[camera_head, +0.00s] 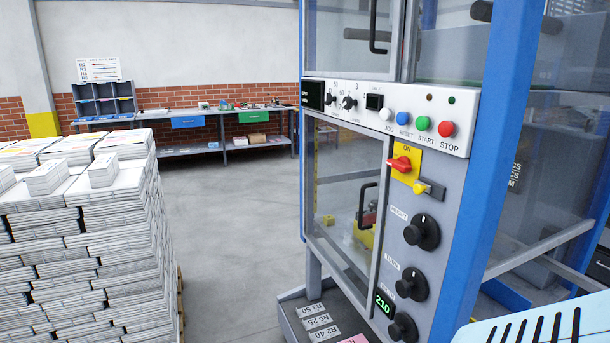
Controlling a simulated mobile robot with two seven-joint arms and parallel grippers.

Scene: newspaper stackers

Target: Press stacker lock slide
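The stacker (470,180) stands at right with a blue frame and a grey control face. A yellow plate marked ON carries a red rotary switch (401,164). Just below and right of it, a small yellow slide piece (422,187) sits on a grey body; I take this as the lock slide, and whether it is pressed in cannot be told. Neither of my grippers shows in the head view. No gripper touches the panel.
A white button strip (385,116) runs above the switch. Black knobs (422,232) and a green 210 display (385,304) are below. Stacked newspapers (90,230) stand at left. A workbench (190,132) is at the back. Clear floor (230,220) lies between.

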